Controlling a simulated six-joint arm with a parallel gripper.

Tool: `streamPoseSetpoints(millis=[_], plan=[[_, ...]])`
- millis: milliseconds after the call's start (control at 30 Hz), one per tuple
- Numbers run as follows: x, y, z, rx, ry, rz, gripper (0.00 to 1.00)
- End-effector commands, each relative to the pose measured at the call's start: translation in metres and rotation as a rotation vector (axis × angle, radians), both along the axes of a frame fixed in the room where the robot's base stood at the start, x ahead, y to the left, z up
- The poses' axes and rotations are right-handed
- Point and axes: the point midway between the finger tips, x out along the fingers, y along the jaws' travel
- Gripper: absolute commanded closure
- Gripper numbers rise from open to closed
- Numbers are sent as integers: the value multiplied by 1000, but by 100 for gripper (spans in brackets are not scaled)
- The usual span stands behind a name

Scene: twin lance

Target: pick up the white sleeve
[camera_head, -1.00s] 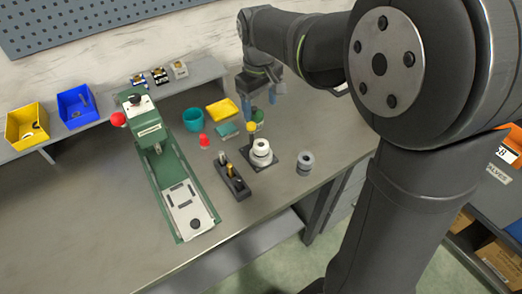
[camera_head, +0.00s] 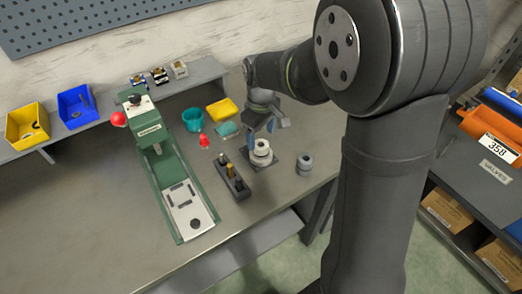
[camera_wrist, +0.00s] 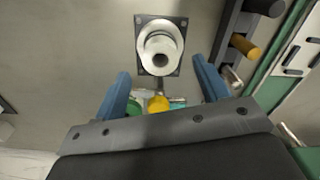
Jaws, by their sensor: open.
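The white sleeve (camera_head: 261,147) stands upright on a dark square base plate (camera_head: 276,166) on the bench. In the wrist view the sleeve (camera_wrist: 154,37) shows its round top with a hole, just beyond my fingertips. My gripper (camera_head: 261,134) is above and slightly behind the sleeve in the head view. In the wrist view my gripper (camera_wrist: 161,72) has its two blue fingers spread apart, with nothing between the tips. The sleeve is centred between the finger lines and not touched. How high the fingers are above it is hard to tell.
A dark block with pegs (camera_head: 233,180) stands left of the sleeve, and a grey cylinder (camera_head: 304,164) to the right. A green press (camera_head: 178,185), red piece (camera_head: 204,141), teal cup (camera_head: 193,119) and yellow tray (camera_head: 222,110) are further left. The front right bench is clear.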

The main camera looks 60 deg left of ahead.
Motion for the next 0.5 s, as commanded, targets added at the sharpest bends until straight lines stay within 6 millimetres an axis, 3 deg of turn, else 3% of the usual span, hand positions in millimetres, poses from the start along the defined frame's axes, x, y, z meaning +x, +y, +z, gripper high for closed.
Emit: streamPoseSetpoints(millis=[300,500], plan=[[-1,0,-42,-3,0,-1,32],[0,1,-53,1,-1,-1,32]])
